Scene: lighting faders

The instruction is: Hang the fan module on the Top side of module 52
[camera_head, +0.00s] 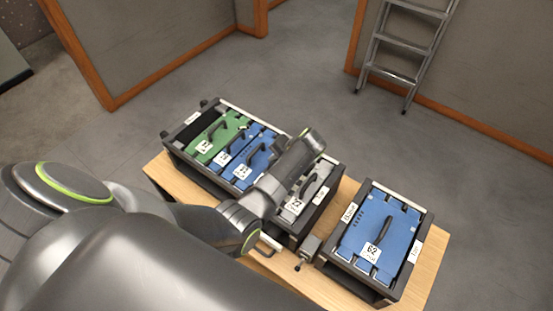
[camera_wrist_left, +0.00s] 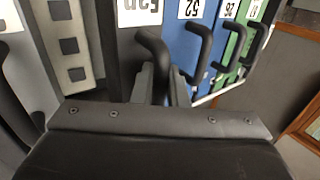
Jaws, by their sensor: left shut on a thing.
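My left gripper (camera_wrist_left: 165,85) is shut on the black handle (camera_wrist_left: 153,48) of the fan module (camera_wrist_left: 124,45), a dark grey module whose "Fan" label appears upside down in the left wrist view. Blue module 52 (camera_wrist_left: 185,45) stands beside it on the right there. In the head view the blue module (camera_head: 258,157) shows left of my left wrist. My arm hides the fan module and my fingertips there. Whether the fan module is lifted I cannot tell. My right gripper is out of view.
The black rack (camera_head: 180,160) also holds another blue module, a green module (camera_head: 214,138) and a grey module (camera_head: 315,185). A separate rack with blue module 62 (camera_head: 385,238) stands right. A small grey box (camera_head: 308,248) lies between. All stand on a wooden table (camera_head: 160,177).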

